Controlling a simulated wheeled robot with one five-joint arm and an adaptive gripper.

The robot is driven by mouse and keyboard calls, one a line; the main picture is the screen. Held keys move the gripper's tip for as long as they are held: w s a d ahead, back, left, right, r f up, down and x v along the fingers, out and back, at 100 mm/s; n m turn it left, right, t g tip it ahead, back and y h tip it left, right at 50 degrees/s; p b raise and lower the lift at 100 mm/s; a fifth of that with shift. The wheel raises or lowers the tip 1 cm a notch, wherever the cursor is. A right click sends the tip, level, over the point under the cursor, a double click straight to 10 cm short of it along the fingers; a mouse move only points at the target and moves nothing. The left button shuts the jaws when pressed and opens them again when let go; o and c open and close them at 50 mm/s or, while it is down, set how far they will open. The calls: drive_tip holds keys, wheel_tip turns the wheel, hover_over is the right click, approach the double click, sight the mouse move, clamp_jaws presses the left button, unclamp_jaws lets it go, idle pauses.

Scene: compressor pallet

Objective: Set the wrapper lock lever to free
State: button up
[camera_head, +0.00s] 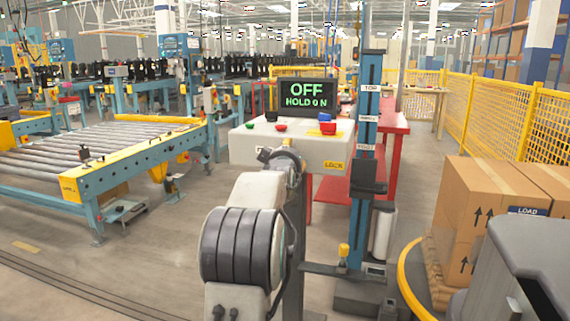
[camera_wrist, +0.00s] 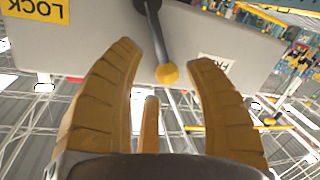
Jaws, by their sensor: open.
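The wrapper control box (camera_head: 285,142) stands ahead, with a display (camera_head: 306,95) reading OFF and HOLD ON. Its yellow LOCK label (camera_head: 335,165) also shows in the wrist view (camera_wrist: 37,9), upside down. There the lock lever (camera_wrist: 158,38) is a dark rod with a yellow ball knob (camera_wrist: 167,74), angled slightly toward a white, partly hidden label (camera_wrist: 215,68). My gripper (camera_wrist: 166,58) is open, its fingers on either side of the knob; I cannot tell whether they touch it.
A roller conveyor (camera_head: 95,148) is at left. At right, cartons (camera_head: 490,215) stand inside a yellow-rimmed turntable (camera_head: 408,285). Open floor lies at left front.

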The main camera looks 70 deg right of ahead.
drive_tip(key=f+v, duration=0.1)
drive_tip(key=v, duration=0.7)
drive_tip(key=shift+a+r, duration=0.4)
drive_tip(key=shift+r, duration=0.05)
idle(0.3)
